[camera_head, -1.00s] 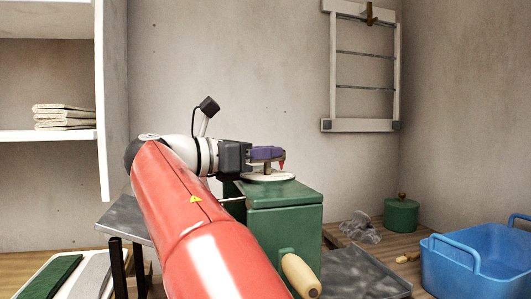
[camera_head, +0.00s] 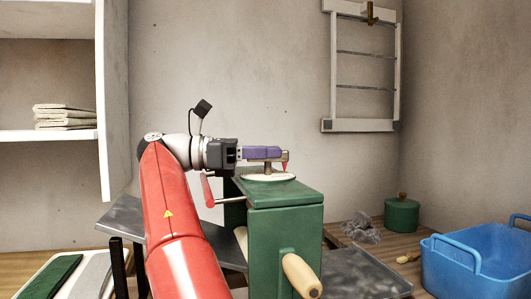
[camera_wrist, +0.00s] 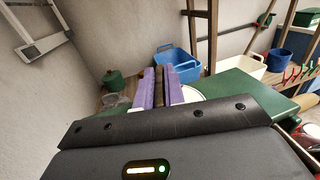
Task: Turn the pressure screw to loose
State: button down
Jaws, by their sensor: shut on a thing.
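The pressure screw (camera_head: 268,168) stands on top of the green wringer housing (camera_head: 285,230), above a round white dial plate (camera_head: 283,178). A small red pointer (camera_head: 285,166) hangs at the right end of its crossbar. My gripper (camera_head: 266,153) comes in level from the left, its purple fingers shut on the crossbar. In the wrist view the brown crossbar (camera_wrist: 158,84) lies between the two purple fingers, with part of the white dial (camera_wrist: 190,94) beside them. My fingers hide most of the crossbar in the head view, and I cannot read the dial markings.
A red-gripped metal rod (camera_head: 207,190) sticks out left of the housing, close to my arm. A wooden handle (camera_head: 301,276) juts from its front. A blue tub (camera_head: 475,265) and a lidded green pot (camera_head: 402,215) stand to the right.

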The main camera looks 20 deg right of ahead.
dwell(0.3)
jog(key=c, duration=1.5)
grip_release()
jog(key=shift+t, duration=0.3)
